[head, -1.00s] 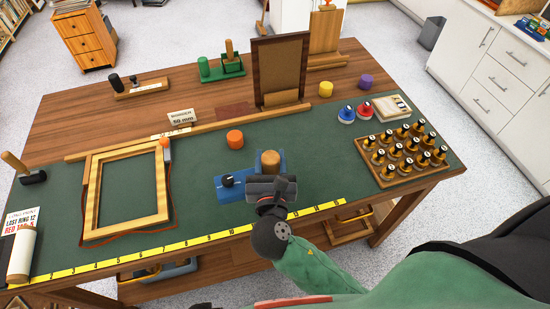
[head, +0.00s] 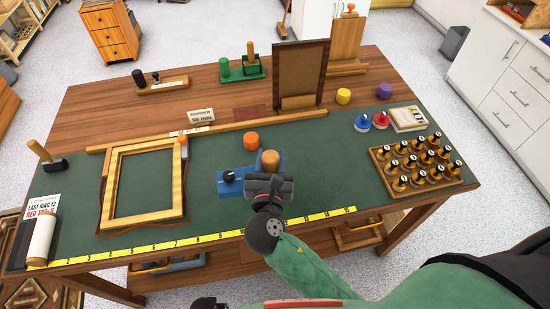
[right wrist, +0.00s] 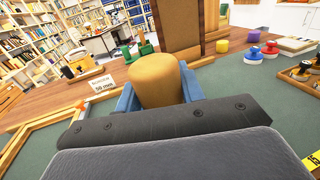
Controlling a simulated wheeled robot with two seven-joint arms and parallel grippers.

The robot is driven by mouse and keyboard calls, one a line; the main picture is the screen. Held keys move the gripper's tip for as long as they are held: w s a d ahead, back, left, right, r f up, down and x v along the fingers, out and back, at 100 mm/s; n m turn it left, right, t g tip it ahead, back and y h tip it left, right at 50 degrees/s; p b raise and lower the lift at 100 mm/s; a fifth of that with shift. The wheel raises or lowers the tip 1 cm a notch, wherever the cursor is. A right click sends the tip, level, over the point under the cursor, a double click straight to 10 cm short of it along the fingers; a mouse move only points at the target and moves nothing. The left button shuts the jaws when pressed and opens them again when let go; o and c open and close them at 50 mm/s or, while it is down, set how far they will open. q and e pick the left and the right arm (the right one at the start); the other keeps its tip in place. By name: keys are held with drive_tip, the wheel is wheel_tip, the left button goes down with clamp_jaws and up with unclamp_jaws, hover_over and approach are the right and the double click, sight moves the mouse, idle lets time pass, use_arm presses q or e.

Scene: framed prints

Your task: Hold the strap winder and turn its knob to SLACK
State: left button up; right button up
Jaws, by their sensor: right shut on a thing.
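The strap winder (head: 236,188) is a blue block on the green mat, with a dark knob (head: 229,177) on its left part and a wooden post (head: 270,160) on its right. The knob carries a small pale mark; its lettering is too small to read. My right gripper (head: 268,184) is shut on the winder at its near right side, just in front of the post. In the right wrist view the post (right wrist: 164,78) rises beyond the dark jaw, with blue winder parts beside it. The jaw hides the exact contact. My left gripper's fingers are not visible.
A wooden frame (head: 114,187) with a reddish strap around it lies left of the winder. An orange knob-like piece (head: 251,140) stands behind it. A rack (head: 384,151) of several stamps is at the right. A yellow ruler (head: 177,243) runs along the front edge. Green mat between is clear.

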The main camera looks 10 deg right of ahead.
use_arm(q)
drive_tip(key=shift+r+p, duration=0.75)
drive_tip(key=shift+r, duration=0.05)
use_arm(e)
drive_tip(key=shift+w+a, duration=0.6)
drive_tip(key=shift+a, duration=0.2)
drive_tip(key=shift+w+a, duration=0.55)
drive_tip(key=shift+a, duration=0.2)
drive_tip(key=shift+f+b, duration=1.9)
drive_tip(key=shift+f, duration=3)
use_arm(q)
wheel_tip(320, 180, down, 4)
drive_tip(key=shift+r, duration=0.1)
use_arm(e)
drive_tip(key=shift+f, duration=0.15)
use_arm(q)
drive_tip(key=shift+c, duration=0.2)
use_arm(e)
drive_tip(key=shift+f, duration=0.4)
